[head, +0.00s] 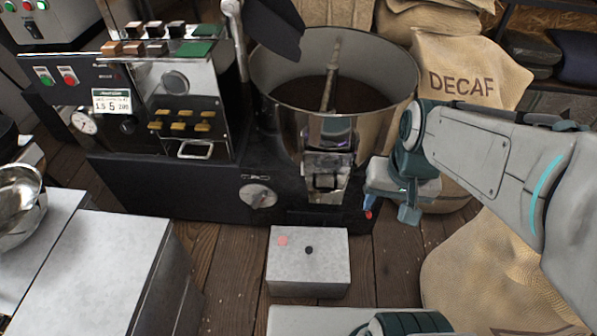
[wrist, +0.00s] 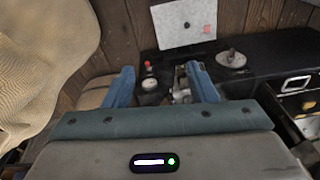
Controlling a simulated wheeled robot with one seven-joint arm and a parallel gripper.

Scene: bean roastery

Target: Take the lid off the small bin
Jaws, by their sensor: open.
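The small bin (head: 309,277) is a light grey box on the plank floor, in front of the roasting machine. Its flat lid (head: 328,243) is on top, with a small black knob and a pink-red mark. In the wrist view the lid (wrist: 172,30) shows at the top, beyond my fingers. My gripper (head: 388,210) is to the right of the bin and higher, near the machine's right front corner, apart from the lid. In the wrist view my gripper (wrist: 163,85) has its two blue fingers spread with nothing held between them.
The black roasting machine (head: 165,190) with its steel drum (head: 285,110) stands behind the bin. A decaf sack (head: 470,65) and another sack (head: 490,270) are at the right. A grey cabinet (head: 85,265) stands at the left. Bare floor (head: 235,270) lies left of the bin.

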